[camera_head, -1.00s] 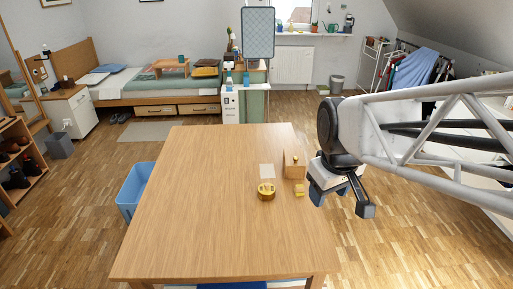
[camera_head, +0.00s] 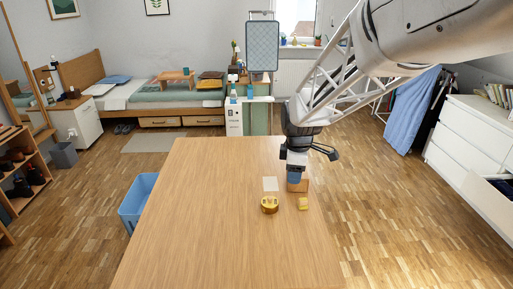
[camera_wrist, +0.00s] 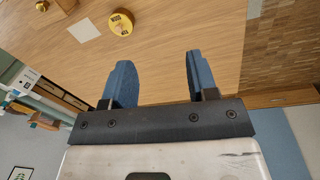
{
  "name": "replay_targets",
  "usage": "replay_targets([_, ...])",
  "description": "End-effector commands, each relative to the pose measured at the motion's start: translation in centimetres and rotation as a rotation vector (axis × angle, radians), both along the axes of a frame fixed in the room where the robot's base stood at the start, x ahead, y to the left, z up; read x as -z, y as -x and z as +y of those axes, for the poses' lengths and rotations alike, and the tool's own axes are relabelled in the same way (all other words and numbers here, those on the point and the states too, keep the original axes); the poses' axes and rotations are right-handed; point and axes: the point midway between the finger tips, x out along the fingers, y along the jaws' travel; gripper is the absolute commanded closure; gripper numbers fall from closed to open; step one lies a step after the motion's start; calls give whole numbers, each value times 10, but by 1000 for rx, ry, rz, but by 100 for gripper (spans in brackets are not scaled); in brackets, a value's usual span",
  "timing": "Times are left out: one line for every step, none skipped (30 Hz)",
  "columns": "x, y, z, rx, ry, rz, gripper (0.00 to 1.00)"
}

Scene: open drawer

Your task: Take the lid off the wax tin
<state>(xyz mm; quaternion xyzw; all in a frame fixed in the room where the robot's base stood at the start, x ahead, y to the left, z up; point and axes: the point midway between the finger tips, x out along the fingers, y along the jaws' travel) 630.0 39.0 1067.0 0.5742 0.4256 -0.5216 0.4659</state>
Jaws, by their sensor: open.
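The wax tin (camera_head: 269,204) is a small round gold-yellow tin on the wooden table (camera_head: 215,215), near its right side. In the wrist view its round yellow top (camera_wrist: 121,22) carries dark lettering and faces the camera; the lid appears to be on. My gripper (camera_head: 294,178) is above the right part of the table, behind and to the right of the tin in the head view. In the wrist view its two blue fingers (camera_wrist: 160,82) are apart with nothing between them, and the tin lies clear of them.
A small wooden box (camera_head: 303,187) stands partly hidden behind my gripper. A pale paper square (camera_head: 270,184) lies behind the tin, and a small yellow item (camera_head: 303,203) lies to its right. The table's front and left are clear. A blue bin (camera_head: 136,203) stands left of the table.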

Motion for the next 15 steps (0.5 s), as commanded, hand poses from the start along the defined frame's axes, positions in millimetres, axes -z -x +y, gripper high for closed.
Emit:
replay_targets([9, -11, 3, -45, 4, 7, 47])
replay_targets([13, -18, 4, -74, 7, 10, 47])
replay_targets([20, -26, 6, -115, 10, 15, 47])
replay_targets([24, -33, 8, -144, 12, 17, 47])
replay_targets([29, -39, 9, -174, 14, 20, 47])
replay_targets([36, -47, 11, -213, 17, 24, 47])
replay_targets([40, -53, 13, -243, 19, 26, 47])
replay_targets([46, -59, 14, -272, 21, 30, 47])
replay_targets([53, -67, 16, -312, 24, 34, 47])
replay_targets([59, -73, 18, -342, 25, 36, 47])
replay_targets([64, -79, 19, -371, 27, 39, 47])
replay_targets([72, -86, 21, -411, 29, 43, 47])
replay_targets([77, -92, 23, -441, 32, 45, 47])
replay_targets([83, -98, 24, -471, 33, 47, 47])
replay_targets([91, -105, 27, -510, 35, 52, 47])
